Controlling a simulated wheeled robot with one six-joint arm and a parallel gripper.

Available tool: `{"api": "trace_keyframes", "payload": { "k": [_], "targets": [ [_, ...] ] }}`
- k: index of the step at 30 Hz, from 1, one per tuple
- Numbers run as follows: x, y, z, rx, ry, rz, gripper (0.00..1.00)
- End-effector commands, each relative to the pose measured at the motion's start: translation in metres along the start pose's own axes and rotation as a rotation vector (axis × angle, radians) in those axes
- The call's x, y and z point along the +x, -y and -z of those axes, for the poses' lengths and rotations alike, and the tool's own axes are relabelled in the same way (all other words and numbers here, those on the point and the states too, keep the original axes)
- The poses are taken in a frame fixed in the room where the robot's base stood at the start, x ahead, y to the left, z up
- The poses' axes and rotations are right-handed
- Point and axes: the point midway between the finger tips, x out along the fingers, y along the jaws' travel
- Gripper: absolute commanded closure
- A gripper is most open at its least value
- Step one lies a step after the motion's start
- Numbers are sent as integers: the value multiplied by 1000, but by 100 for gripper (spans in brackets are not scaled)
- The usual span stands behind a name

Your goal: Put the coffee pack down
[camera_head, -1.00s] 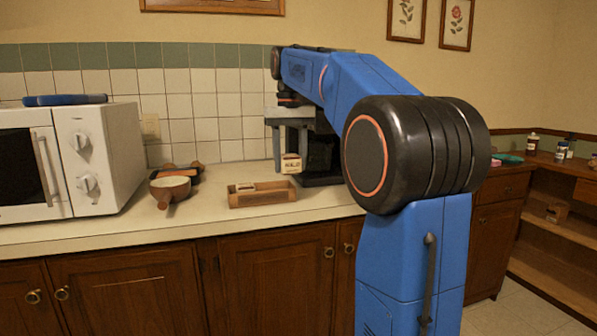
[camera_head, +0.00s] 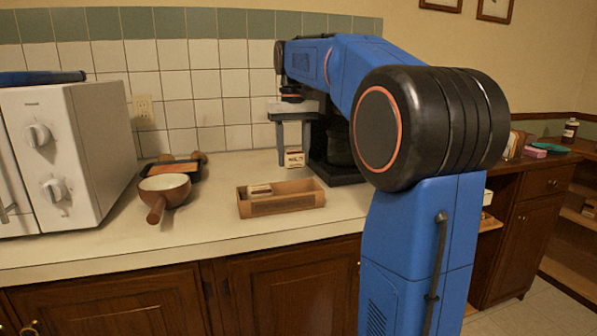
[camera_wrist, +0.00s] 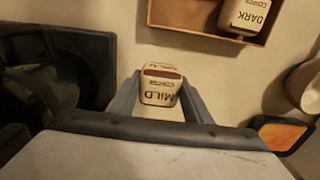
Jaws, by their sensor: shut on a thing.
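A small cream and brown coffee pack marked MILD (camera_head: 294,158) is held between the fingers of my gripper (camera_head: 293,150), which is shut on it. In the wrist view, the pack (camera_wrist: 161,85) sits between the two grey fingertips, its label upside down. In the head view, the pack appears behind the wooden tray (camera_head: 282,207), close above the counter; I cannot tell the exact gap. A second pack, marked DARK (camera_wrist: 245,16), lies inside the left part of the tray.
A brown-handled bowl (camera_head: 165,188) and a dark tray with an orange surface (camera_head: 176,169) stand left of the wooden tray. A white microwave (camera_head: 60,150) is farther left. A black appliance (camera_head: 338,150) stands close right of my gripper. Bare counter (camera_head: 200,230) lies in front.

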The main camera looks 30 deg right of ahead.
Motion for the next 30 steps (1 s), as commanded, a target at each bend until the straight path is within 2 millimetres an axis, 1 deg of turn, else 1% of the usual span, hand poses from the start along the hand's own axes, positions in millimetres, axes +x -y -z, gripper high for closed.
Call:
{"api": "trace_keyframes", "payload": {
  "k": [1,8,15,27,28,30],
  "targets": [
    [5,0,-1,0,1,0,76],
    [19,0,0,0,1,0,76],
    [50,0,0,0,1,0,76],
    [54,0,0,0,-1,0,76],
    [54,0,0,0,-1,0,51],
    [54,0,0,0,-1,0,37]
  ]
}}
